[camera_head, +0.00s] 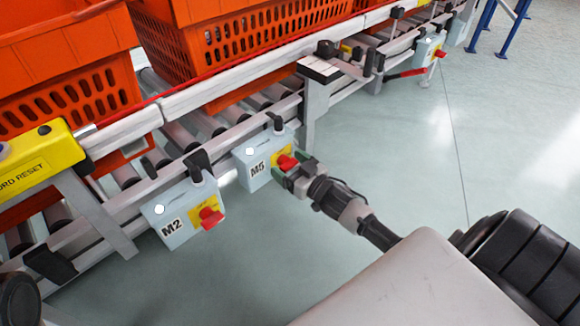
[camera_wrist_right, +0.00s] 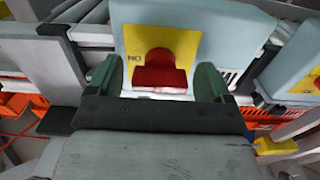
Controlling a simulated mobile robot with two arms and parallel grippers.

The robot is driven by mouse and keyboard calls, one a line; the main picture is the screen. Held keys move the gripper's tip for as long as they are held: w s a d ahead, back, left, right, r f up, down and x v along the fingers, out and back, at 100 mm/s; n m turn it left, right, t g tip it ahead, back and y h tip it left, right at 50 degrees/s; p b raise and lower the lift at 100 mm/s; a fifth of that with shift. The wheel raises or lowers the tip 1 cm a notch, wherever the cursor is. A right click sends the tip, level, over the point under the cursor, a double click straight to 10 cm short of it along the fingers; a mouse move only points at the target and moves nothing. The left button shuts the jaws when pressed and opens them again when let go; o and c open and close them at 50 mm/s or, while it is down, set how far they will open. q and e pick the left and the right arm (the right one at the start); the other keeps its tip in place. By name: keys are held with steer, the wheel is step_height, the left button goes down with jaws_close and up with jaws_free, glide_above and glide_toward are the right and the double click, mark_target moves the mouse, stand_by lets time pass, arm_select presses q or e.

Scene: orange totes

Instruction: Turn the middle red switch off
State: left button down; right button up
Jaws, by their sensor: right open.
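The red switch on the box marked M5 (camera_head: 287,162) sits on a yellow plate on a pale blue box (camera_head: 257,172). My right gripper (camera_head: 294,166) is at this switch, with its green fingertips on either side of it. In the right wrist view the red switch (camera_wrist_right: 160,72) is between the two open green fingers (camera_wrist_right: 164,84), with gaps on both sides. The lettering beside it reads ON, seen upside down. A second red switch (camera_head: 210,217) is on the box marked M2 (camera_head: 172,226), to the left. A third red switch (camera_head: 440,53) is far off at the upper right. My left gripper is not in view.
Orange totes (camera_head: 60,60) stand on a roller conveyor (camera_head: 190,128) behind the switch boxes. A yellow reset box (camera_head: 40,158) is at the left. A conveyor leg (camera_head: 313,108) stands right of the M5 box. The floor (camera_head: 400,150) to the right is clear.

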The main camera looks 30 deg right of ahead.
steer(key=c, duration=0.9)
